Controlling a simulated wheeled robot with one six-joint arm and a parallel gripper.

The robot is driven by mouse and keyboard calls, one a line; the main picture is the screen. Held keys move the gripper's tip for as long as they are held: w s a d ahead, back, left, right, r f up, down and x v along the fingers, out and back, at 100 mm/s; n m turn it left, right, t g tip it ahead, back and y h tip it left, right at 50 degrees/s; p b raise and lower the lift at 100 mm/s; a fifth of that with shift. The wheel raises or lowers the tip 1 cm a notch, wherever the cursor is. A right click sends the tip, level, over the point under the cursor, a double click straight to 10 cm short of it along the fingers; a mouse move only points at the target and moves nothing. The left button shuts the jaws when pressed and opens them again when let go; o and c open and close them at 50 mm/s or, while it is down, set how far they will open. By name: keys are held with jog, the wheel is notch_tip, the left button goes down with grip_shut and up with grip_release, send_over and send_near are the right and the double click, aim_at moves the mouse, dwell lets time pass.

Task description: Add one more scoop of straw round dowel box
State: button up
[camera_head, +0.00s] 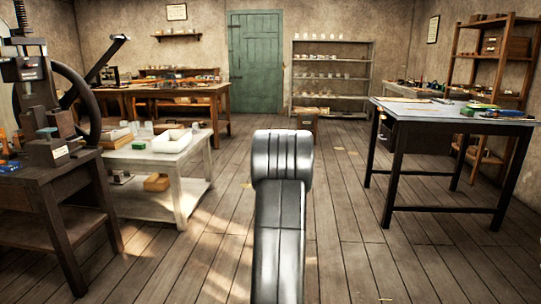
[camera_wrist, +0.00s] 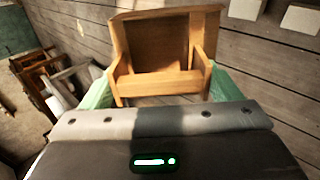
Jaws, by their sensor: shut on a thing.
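My gripper (camera_wrist: 158,74) shows in the wrist view, its two pale green fingers closed on either side of a wooden scoop-like box (camera_wrist: 160,87). The box has a raised back and side boards. Its inside looks bare, with shadow at the back. My gripper is not seen in the head view, where only my dark arm stands in the middle. I cannot pick out the straw or the dowel box for certain. A small orange-brown wooden box (camera_head: 157,182) sits on the lower shelf of the white table (camera_head: 197,152).
A press with a handwheel (camera_head: 78,103) stands on a dark bench at left. A dark table (camera_head: 450,117) stands at right. A brown bin (camera_head: 307,122) is by the back shelves (camera_head: 333,60). Plank floor (camera_head: 350,215) is clear between. Pale blocks (camera_wrist: 300,18) show in the wrist view.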

notch_tip(320, 180, up, 32)
jog(key=s+p, duration=0.3)
jog(key=p, duration=2.6)
jog(key=shift+r, duration=0.25)
